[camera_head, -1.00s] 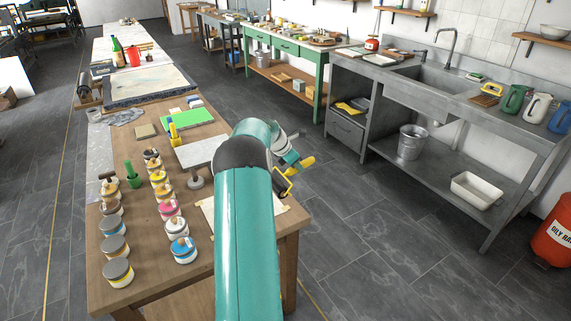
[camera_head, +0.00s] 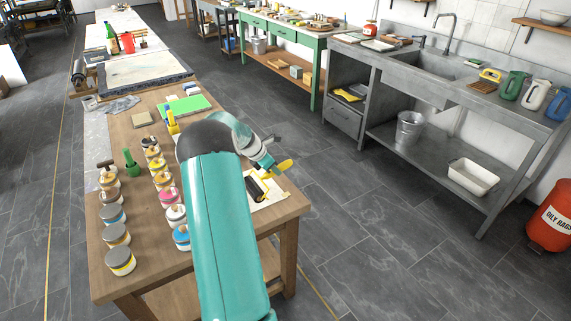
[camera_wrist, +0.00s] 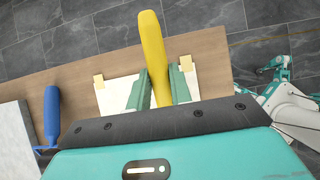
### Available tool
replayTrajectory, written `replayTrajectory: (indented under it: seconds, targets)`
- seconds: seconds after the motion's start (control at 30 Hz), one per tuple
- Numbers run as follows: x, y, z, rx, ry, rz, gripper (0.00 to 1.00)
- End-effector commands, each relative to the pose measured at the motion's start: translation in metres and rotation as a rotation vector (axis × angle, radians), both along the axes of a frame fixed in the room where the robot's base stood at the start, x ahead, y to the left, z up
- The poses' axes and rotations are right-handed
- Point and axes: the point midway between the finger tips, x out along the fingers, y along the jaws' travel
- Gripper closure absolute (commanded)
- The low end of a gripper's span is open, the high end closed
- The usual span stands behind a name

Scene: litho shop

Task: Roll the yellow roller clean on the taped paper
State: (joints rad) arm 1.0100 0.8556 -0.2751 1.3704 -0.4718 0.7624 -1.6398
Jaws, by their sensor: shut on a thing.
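The yellow roller's handle (camera_wrist: 153,50) is held between the two green fingers of my gripper (camera_wrist: 160,72). In the head view my gripper (camera_head: 271,168) is over the near right part of the wooden table, shut on the yellow handle (camera_head: 284,166). The dark roller drum (camera_head: 255,188) shows below it over the taped paper (camera_head: 274,189); I cannot tell whether it touches. In the wrist view the pale paper (camera_wrist: 115,97) lies under the fingers, with tan tape (camera_wrist: 98,79) at its corners. The drum is hidden there.
Several ink jars (camera_head: 118,261) stand in rows left of my arm. A blue-handled tool (camera_wrist: 52,112) lies beside a grey slab (camera_wrist: 14,140) in the wrist view. A green sheet (camera_head: 190,106) lies farther back. Floor is clear between the table and the sink bench (camera_head: 420,95).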

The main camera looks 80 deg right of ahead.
Motion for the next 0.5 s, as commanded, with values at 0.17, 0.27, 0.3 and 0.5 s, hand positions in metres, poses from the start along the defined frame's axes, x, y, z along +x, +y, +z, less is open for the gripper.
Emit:
replayTrajectory:
  seconds: [0.17, 0.27, 0.3, 0.5]
  targets:
    - [0.026, 0.023, 0.001, 0.0, 0.0, 0.002, 1.0]
    - [0.039, 0.036, 0.0, 0.0, 0.0, 0.002, 1.0]
    - [0.043, 0.041, 0.0, 0.0, 0.0, 0.002, 1.0]
    - [0.069, 0.067, 0.0, 0.0, 0.0, 0.002, 1.0]
